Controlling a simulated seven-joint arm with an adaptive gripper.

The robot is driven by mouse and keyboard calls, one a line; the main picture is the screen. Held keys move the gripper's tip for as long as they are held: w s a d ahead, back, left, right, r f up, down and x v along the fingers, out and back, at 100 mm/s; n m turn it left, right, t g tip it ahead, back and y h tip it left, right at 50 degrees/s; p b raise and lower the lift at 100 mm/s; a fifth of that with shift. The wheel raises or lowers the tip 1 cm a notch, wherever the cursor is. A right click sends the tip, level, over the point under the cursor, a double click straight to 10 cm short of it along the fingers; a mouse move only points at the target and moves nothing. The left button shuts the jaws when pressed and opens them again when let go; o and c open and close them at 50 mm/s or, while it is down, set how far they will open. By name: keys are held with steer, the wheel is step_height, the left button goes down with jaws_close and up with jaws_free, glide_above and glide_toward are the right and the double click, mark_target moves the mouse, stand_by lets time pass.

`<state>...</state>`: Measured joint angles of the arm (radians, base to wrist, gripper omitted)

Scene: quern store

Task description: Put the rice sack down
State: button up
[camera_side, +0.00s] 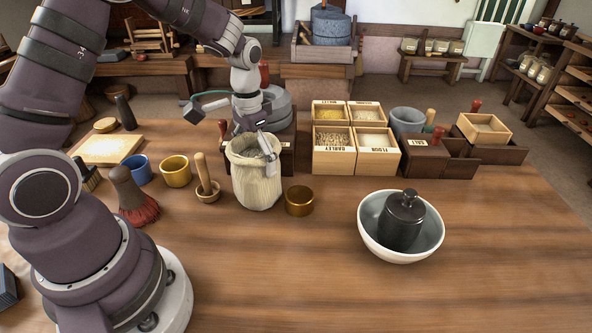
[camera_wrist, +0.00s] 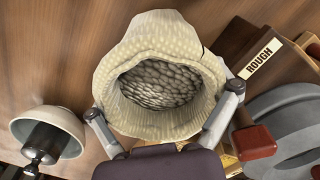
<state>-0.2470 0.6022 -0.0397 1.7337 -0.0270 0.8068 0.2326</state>
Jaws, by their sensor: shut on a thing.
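The rice sack (camera_side: 258,188) is a pale cream cloth bag with an open, rolled top, upright in the middle of the side view. In the wrist view the sack (camera_wrist: 150,45) fills the centre, and speckled grey-white grain shows inside its mouth. My gripper (camera_side: 253,146) comes down from above with its fingers at the sack's rim. In the wrist view my gripper (camera_wrist: 165,108) has one finger on each side of the sack, shut on it. The sack's base is at or close to the table (camera_side: 310,270); I cannot tell whether it touches.
A box labelled ROUGH (camera_wrist: 262,58) is close by. Grain boxes (camera_side: 334,162) stand behind right. A white bowl (camera_side: 370,235) holds a dark weight. The front table is clear.

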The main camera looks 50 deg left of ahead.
steer(key=shift+f, duration=0.1)
steer(key=o, duration=1)
steer(key=shift+c, duration=0.2)
step_height(320, 180, up, 12)
steer(key=s+d+r+t, duration=0.1)
steer(key=s+d+t, duration=0.4)
steer(key=s, duration=0.5)
steer(key=shift+s+d+r+t, duration=0.3)
steer(key=shift+s+d+r, duration=0.05)
steer(key=shift+d, duration=0.15)
